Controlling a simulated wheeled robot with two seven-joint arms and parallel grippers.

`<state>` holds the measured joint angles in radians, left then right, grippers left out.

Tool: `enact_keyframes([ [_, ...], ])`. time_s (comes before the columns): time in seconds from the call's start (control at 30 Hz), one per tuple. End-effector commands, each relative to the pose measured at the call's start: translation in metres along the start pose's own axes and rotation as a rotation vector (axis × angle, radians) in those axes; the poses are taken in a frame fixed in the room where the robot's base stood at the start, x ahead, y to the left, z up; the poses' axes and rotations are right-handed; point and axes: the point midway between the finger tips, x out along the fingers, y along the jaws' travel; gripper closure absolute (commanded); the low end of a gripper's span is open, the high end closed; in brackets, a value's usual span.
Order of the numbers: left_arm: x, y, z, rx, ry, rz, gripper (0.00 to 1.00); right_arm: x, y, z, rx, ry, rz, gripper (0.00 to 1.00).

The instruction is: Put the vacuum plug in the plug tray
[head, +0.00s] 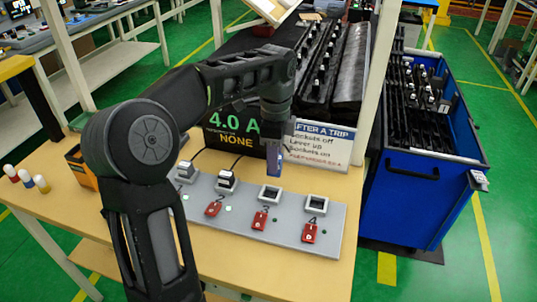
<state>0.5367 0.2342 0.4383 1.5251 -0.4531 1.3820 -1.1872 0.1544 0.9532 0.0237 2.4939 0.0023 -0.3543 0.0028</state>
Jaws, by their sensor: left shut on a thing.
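My left gripper (276,158) is shut above the third socket (270,194) of a grey socket strip (330,232). A small bluish piece shows at its jaws, but I cannot clearly make out what is held or whether it is the vacuum plug. Plugs with black cables sit at the first socket (185,172) and the second socket (227,181). The third and the fourth socket (316,201) look empty. Red switches (260,220) lie in front of the sockets. I cannot identify the plug tray with certainty. My right gripper is out of view.
A dark display (230,125) reading 4.0 A and NONE stands behind the strip, beside a white sign (322,146). An orange and black bin (80,165) and several small white-topped cylinders (26,178) are at left. A blue cart (415,190) stands right of the table.

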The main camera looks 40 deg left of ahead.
Motion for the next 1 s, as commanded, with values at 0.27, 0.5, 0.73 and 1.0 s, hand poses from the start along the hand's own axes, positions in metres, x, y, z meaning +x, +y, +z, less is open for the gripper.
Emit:
enact_keyframes([
  [0.27,0.023,0.005,-0.063,-0.403,0.004,0.006,1.00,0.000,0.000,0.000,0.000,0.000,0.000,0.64],
  [0.5,0.047,0.020,-0.129,-0.870,0.001,0.005,1.00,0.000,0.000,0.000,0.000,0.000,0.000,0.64],
  [0.73,0.059,0.031,-0.161,-1.124,-0.002,-0.001,1.00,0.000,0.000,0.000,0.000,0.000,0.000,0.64],
  [1.0,0.060,0.033,-0.164,-1.160,-0.002,-0.002,1.00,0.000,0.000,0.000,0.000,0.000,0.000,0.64],
])
